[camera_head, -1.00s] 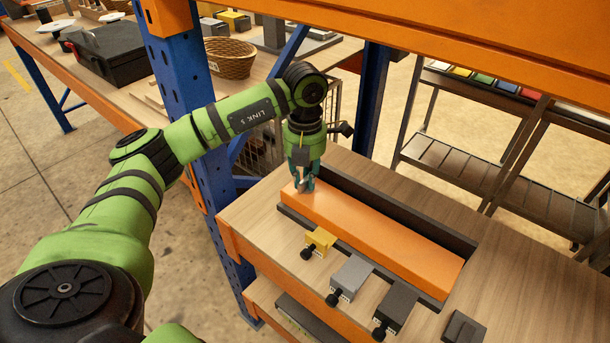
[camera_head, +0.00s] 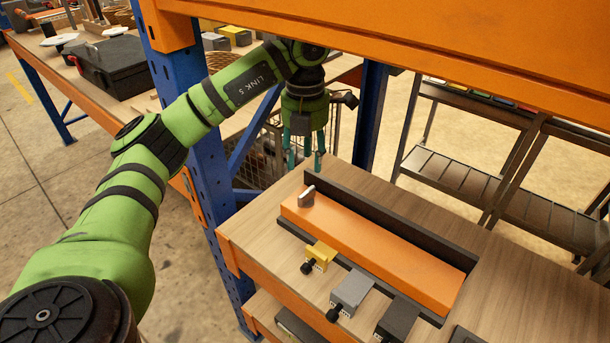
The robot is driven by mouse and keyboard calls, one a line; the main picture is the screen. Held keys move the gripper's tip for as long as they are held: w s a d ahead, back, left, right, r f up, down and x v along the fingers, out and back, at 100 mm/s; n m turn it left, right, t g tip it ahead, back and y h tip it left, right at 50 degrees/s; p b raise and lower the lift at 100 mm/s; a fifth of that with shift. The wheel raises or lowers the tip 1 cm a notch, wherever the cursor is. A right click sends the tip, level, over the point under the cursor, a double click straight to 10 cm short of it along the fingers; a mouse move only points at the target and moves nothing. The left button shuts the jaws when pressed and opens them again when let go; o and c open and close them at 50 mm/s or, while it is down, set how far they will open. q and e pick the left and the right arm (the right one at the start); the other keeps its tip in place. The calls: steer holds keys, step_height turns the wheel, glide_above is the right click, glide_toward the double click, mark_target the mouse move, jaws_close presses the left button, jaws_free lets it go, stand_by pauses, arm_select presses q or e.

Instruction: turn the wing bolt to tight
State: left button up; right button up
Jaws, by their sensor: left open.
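The wing bolt (camera_head: 307,196) is a small grey-silver piece standing on the far left end of an orange bar (camera_head: 385,246). The bar lies in a dark tray-like frame (camera_head: 400,222) on the wooden table. My left gripper (camera_head: 305,162) is open and empty, above and behind the wing bolt, fingers pointing down. It is apart from the bolt. How tight the bolt is cannot be told from this view. My right gripper is not in view.
A yellow block (camera_head: 320,254), a grey block (camera_head: 350,292) and a dark block (camera_head: 397,320), with black knobs visible on the first two, sit along the bar's near side. A blue upright (camera_head: 195,140) stands left of the table. An orange beam (camera_head: 430,40) crosses above.

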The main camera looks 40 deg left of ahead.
arm_select(q)
steer(key=shift+r, duration=1.15)
